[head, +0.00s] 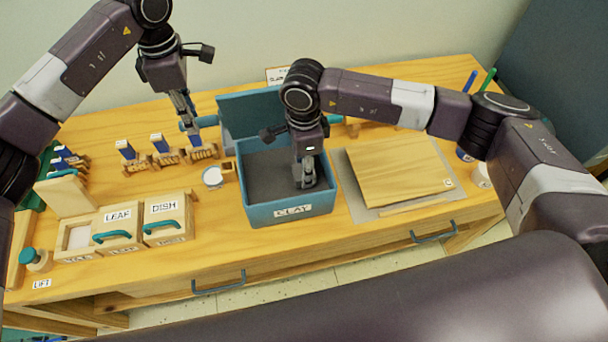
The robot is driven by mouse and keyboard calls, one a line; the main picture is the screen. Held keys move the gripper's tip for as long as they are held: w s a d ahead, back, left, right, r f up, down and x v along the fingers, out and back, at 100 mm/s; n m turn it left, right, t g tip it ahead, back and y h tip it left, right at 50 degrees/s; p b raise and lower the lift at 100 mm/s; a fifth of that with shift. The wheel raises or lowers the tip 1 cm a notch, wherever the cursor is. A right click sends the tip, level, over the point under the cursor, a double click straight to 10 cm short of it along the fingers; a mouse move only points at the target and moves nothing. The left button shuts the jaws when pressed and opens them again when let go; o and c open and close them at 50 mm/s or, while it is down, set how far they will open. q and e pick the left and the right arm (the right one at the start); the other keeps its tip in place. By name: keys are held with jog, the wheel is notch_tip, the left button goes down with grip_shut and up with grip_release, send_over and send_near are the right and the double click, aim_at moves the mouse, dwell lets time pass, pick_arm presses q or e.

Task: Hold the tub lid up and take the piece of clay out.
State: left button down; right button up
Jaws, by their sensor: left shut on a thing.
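The blue tub (290,212), labelled CLAY, stands on the table with its dark inside showing. Its lid (236,103) is raised at the back of the tub, leaning up. My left gripper (192,124) is shut on the teal handle bar at the lid's left side. My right gripper (308,184) points down inside the tub, near its right wall. Its fingertips are small and dark here, so I cannot tell whether they are open or shut. I cannot make out the piece of clay; the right gripper may hide it.
A wooden board (398,168) on a grey mat lies right of the tub. Wooden boxes labelled LEAF (117,217) and DISH (163,207) stand to the left. A small white-topped jar (212,177) sits close to the tub's left wall. Wooden racks (168,158) stand behind.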

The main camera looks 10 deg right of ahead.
jog(key=shift+r, duration=3.25)
jog(key=s+d+r, duration=0.3)
jog(key=s+d, duration=0.9)
jog(key=s, duration=0.4)
jog(key=shift+f, duration=0.1)
